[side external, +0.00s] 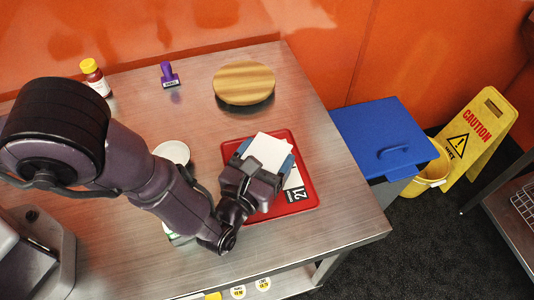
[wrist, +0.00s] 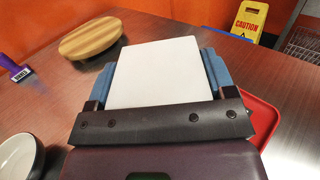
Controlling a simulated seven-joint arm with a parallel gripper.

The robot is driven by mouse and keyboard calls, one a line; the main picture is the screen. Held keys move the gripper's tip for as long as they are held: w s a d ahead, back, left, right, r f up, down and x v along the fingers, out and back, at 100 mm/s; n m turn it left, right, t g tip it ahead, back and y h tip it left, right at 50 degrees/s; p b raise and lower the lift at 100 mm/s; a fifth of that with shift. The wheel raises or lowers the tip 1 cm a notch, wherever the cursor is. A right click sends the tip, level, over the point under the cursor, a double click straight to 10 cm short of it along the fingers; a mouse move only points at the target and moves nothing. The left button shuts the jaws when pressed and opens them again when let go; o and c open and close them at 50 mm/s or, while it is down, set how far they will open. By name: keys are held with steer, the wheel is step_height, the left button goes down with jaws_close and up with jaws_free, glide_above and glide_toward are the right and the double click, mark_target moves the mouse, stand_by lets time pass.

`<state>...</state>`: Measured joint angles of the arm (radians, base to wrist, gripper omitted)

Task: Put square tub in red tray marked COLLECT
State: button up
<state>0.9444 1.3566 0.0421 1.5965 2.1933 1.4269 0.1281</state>
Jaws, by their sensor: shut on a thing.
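The square tub shows as a flat white square (side external: 268,150), and its white top fills the middle of the wrist view (wrist: 160,72). My gripper (side external: 264,157) is shut on it, with blue finger-like pieces along its two sides. The red tray (side external: 313,190) lies on the table directly below the tub and gripper. A corner of the tray also shows at the right in the wrist view (wrist: 262,118). The tub hides part of the tray floor, and I cannot tell whether it touches the tray.
A round wooden board (side external: 244,80) is behind the tray. A white bowl (side external: 172,152) stands left of the tray. A purple stamp (side external: 169,76) and a yellow-capped bottle (side external: 95,77) stand farther back. A blue-lidded bin (side external: 380,130) is beyond the table's right edge.

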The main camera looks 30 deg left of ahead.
steer(key=o, duration=1)
steer(key=shift+f, duration=0.1)
steer(key=shift+o, duration=0.2)
steer(key=s, duration=0.7)
steer(key=shift+s, duration=0.25)
